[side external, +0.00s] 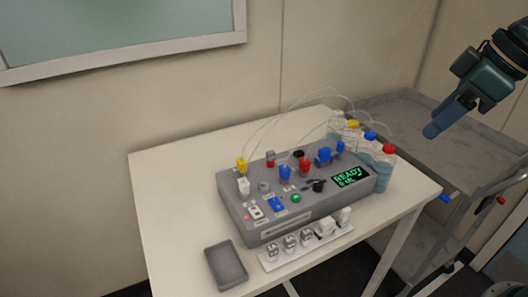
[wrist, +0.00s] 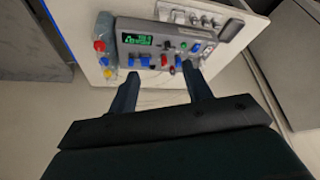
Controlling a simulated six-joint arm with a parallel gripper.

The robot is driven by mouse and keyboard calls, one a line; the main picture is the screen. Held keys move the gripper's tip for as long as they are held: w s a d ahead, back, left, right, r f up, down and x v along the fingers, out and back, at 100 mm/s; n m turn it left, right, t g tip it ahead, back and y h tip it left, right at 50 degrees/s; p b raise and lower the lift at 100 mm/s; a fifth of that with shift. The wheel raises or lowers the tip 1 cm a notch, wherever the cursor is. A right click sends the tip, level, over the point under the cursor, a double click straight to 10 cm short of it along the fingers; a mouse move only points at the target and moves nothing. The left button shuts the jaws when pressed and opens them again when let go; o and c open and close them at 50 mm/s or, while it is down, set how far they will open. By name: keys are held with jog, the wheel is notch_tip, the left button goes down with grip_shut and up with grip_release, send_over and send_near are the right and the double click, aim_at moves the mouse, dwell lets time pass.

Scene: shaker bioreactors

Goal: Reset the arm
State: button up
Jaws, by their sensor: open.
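My gripper (side external: 436,130) is at the upper right in the side view, raised in the air to the right of the white table and over the grey cart. In the wrist view my gripper (wrist: 163,84) shows two dark fingers apart with nothing between them. The grey bioreactor box (side external: 305,215) stands on the table, apart from my gripper. Its screen (side external: 350,176) reads READY in green, with a blurred second line. The box (wrist: 182,43) also shows beyond the fingertips in the wrist view.
Bottles with yellow, blue and red caps (side external: 389,149) stand at the box's right end, and thin tubes arch above it. A dark tray (side external: 226,266) and a white strip with several small parts (side external: 307,246) lie in front. A grey cart (side external: 440,125) stands right of the table.

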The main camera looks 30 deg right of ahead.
jog(key=s+d+f+m+h, duration=0.1)
jog(key=s+d+f+m, duration=0.1)
jog(key=s, duration=0.3)
jog(key=s+d+f+m+t, duration=0.1)
jog(key=s+d+f+m, duration=0.1)
jog(key=s, duration=0.3)
jog(key=shift+d+f+m+h, duration=0.4)
jog(key=shift+d+f, duration=0.05)
jog(key=shift+d, duration=0.35)
